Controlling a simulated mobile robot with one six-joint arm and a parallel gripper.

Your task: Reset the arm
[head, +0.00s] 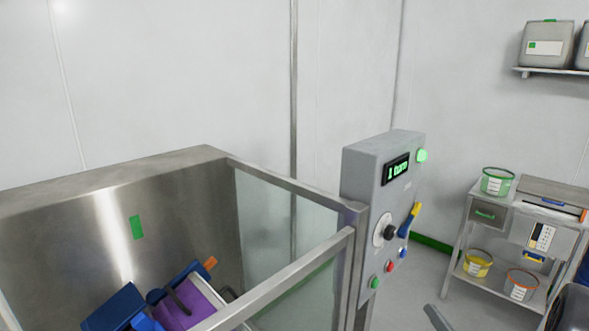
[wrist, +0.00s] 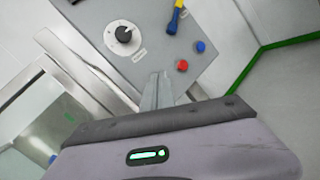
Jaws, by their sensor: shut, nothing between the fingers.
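My gripper (wrist: 158,92) shows in the wrist view, its two pale grey fingers together with nothing between them. The fingers point toward the grey control panel (wrist: 185,35), below its buttons, and I cannot tell how far off they are. In the head view a grey tip (head: 437,318) that looks like my finger shows at the bottom edge, right of the panel (head: 362,170). The rest of my arm is mostly out of that view.
The panel has a lit display (head: 395,170), a black knob (head: 390,232), a yellow-blue lever (head: 410,218) and several buttons. A steel-and-glass enclosure (head: 130,185) at left holds blue and purple items (head: 180,303). A trolley (head: 465,240) with tubs stands right. A shelf (head: 550,70) holds canisters.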

